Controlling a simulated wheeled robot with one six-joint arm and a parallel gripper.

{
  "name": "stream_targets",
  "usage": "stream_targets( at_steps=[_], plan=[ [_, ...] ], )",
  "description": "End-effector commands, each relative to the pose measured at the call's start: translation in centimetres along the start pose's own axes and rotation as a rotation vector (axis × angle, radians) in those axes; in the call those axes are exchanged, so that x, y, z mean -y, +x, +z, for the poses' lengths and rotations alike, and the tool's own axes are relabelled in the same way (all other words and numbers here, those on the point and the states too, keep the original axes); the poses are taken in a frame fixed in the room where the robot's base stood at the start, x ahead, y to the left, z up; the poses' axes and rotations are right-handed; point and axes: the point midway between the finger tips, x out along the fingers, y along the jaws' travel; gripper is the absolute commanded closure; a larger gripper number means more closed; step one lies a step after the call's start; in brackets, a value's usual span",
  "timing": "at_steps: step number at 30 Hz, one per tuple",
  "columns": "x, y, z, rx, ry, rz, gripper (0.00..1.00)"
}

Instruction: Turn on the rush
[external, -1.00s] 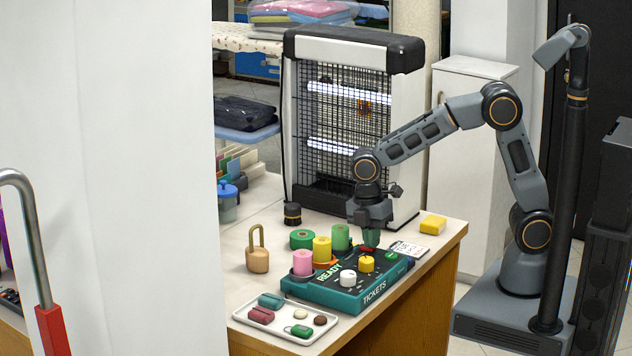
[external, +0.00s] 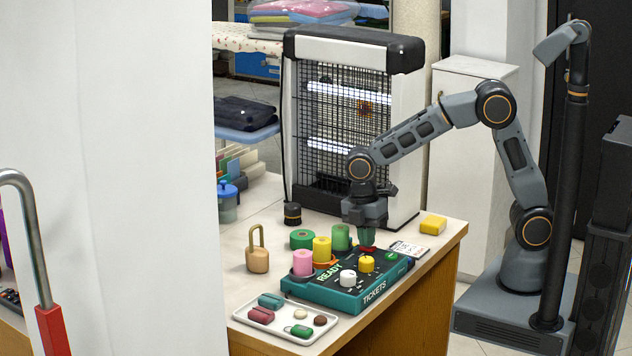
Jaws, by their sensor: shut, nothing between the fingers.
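A teal ticket device (external: 347,297) with the words READY and TICKETS lies on the counter. On its top are a white knob (external: 348,278), a yellow knob (external: 366,263) and, to the far right, a green button (external: 391,255). A red part (external: 367,249) shows at its back edge, just under my gripper (external: 366,240). My gripper points down and is shut with nothing in it. Its tips are at or just above the red part; I cannot tell whether they touch it. No label reading rush is legible.
Pink (external: 303,262), yellow (external: 322,249) and green (external: 340,237) rolls stand close behind the device. A tray (external: 262,327) of small items lies in front. A caged lamp unit (external: 345,125) stands behind my gripper. A yellow block (external: 433,224) and a card (external: 409,249) lie at right.

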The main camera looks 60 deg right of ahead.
Motion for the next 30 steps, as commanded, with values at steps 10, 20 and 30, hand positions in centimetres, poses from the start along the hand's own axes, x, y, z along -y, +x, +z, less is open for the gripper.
stream_targets(
  at_steps=[10,20,30],
  plan=[
    [0.1,-1.7,0.0,-0.001,0.000,0.000,1.00],
    [-0.1,-7.3,0.0,-0.002,0.001,0.004,1.00],
    [-0.1,-12.6,0.0,-0.001,0.001,0.002,1.00]
  ],
)
